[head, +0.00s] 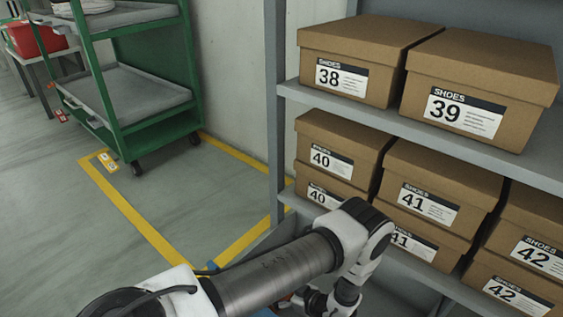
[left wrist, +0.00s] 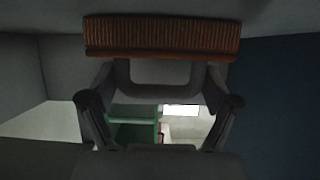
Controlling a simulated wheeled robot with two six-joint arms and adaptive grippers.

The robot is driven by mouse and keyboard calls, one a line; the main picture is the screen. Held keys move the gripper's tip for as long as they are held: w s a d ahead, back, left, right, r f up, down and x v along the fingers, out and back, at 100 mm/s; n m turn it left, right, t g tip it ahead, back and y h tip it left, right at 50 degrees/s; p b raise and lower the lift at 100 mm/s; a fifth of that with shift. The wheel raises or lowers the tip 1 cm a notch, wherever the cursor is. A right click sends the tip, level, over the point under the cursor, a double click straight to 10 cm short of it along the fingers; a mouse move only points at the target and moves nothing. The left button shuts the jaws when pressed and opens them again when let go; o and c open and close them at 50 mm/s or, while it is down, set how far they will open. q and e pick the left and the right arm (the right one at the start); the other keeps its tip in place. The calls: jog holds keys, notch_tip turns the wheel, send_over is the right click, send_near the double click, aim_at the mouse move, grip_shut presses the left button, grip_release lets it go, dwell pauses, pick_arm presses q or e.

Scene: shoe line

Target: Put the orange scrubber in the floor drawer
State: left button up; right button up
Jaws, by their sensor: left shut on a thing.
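The orange scrubber (left wrist: 162,36) shows as a ribbed orange-brown block across the top of the left wrist view. My left gripper (left wrist: 160,80) is shut on it, with its two fingers on either side below the block. In the head view my left arm reaches from the bottom left toward the shelf, and its wrist bends down at the bottom edge. The gripper's tips and the scrubber cannot be made out clearly there. I cannot make out the floor drawer for certain; a small blue patch shows beside the arm at the bottom edge. My right gripper is not in view.
A grey shelf (head: 430,138) with brown shoe boxes (head: 345,62) stands on the right, close to my arm. A green trolley (head: 160,128) stands at the back left, with a red bin (head: 38,40) beyond it. Yellow tape (head: 140,222) marks the floor; the floor at left is clear.

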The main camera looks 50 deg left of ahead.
pick_arm(q)
jog(key=o, duration=0.9)
jog(key=shift+r, duration=0.1)
jog(key=shift+d+r+p, duration=0.25)
jog(key=shift+p, duration=0.2)
jog(key=p+v, duration=0.4)
jog(key=v, duration=0.7)
jog(key=shift+d, duration=0.2)
